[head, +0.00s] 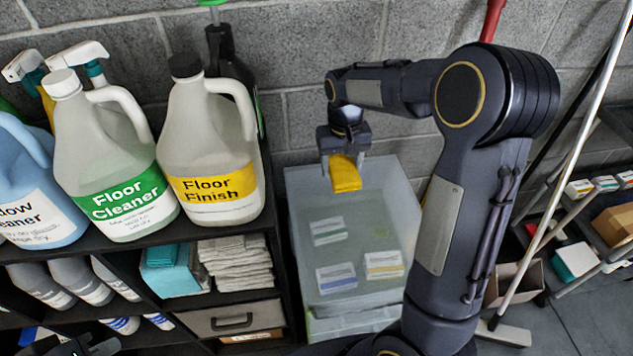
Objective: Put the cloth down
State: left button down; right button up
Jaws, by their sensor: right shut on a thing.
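A yellow cloth (345,173) hangs folded from my right gripper (344,153). The right gripper points down and is shut on the cloth's upper part, which its fingers partly hide. The cloth is held up in the air over the back part of a translucent plastic bin (405,207). I cannot tell its exact height above the bin.
A black shelf (268,190) at left holds large jugs, including Floor Finish (208,150) and Floor Cleaner (110,165). Folded grey cloths (235,262) lie below. A white pole (588,120) leans at right. A grey block wall stands behind.

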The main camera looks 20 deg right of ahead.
send_over(317, 193)
jog(key=f, duration=0.5)
jog(key=shift+s+d+f, duration=0.1)
jog(key=shift+s+d, duration=0.1)
jog(key=shift+d, duration=0.15)
jog(key=f, duration=0.3)
jog(key=shift+w+a+p, duration=0.35)
jog(key=shift+a+p, duration=0.05)
jog(key=shift+f, duration=0.4)
jog(key=shift+f, duration=0.3)
jog(key=o, duration=1)
